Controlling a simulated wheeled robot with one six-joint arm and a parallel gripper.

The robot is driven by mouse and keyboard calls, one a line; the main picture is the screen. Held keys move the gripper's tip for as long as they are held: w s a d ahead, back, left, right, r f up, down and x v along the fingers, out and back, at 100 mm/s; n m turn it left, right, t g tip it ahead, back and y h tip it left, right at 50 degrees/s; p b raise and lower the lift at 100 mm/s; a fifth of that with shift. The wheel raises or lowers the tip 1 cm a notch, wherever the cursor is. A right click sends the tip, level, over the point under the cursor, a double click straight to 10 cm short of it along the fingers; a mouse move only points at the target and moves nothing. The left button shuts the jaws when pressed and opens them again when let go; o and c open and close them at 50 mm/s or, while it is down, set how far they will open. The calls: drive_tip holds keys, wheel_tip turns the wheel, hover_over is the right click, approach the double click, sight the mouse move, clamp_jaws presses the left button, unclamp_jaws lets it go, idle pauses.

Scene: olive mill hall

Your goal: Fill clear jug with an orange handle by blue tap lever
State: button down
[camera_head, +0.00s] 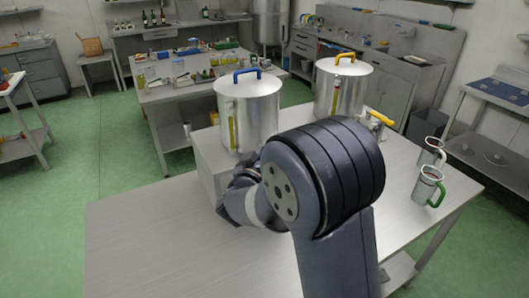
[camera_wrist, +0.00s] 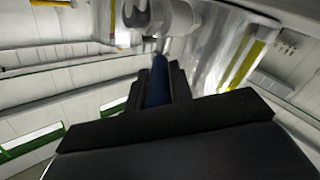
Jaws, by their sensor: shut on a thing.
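In the wrist view, my gripper (camera_wrist: 157,88) is shut on the blue tap lever (camera_wrist: 158,78). The lever lies between the dark fingers and points up towards a pale metal tap body (camera_wrist: 170,18). The steel tank (camera_wrist: 215,50) with a yellow level gauge is beside it. In the head view, the tank with the blue lid handle (camera_head: 250,110) stands on a raised block; my arm hides its tap, the lever and my fingertips. I cannot make out a clear jug with an orange handle in either view.
A second tank with a yellow lid handle (camera_head: 340,90) has a yellow tap lever (camera_head: 381,118). Two jugs (camera_head: 427,186) (camera_head: 431,154) stand at the table's right; the nearer has a green handle. The table's front left (camera_head: 150,240) is clear.

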drive_tip(key=c, duration=1.3)
unclamp_jaws()
drive_tip(key=shift+c, duration=0.2)
drive_tip(key=b+v, duration=0.2)
drive_tip(key=v, duration=0.8)
drive_tip(key=shift+s+a, duration=0.2)
drive_tip(key=shift+s, duration=0.15)
